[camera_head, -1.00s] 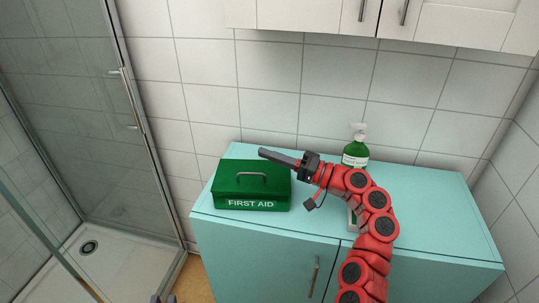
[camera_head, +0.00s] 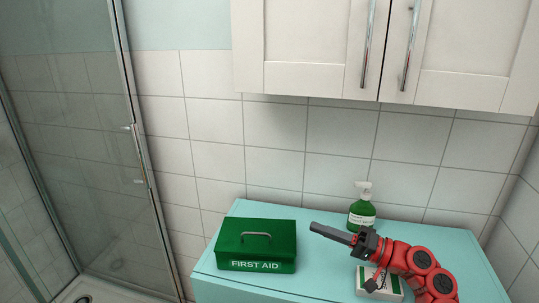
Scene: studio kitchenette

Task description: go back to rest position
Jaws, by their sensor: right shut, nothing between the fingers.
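My right gripper (camera_head: 330,233) is shut and empty, above the turquoise cabinet top (camera_head: 320,285). Its fingers point left, and its tips are a little to the right of the first aid box, apart from it. My red right arm (camera_head: 412,266) comes in from the lower right. My left gripper is not in view.
The green first aid box (camera_head: 256,241) stands closed on the cabinet's left part. A green pump bottle (camera_head: 362,210) stands behind my gripper. A white and green box (camera_head: 368,284) lies partly hidden under my arm. White wall cupboards (camera_head: 310,45) hang above; a glass shower (camera_head: 70,150) is at left.

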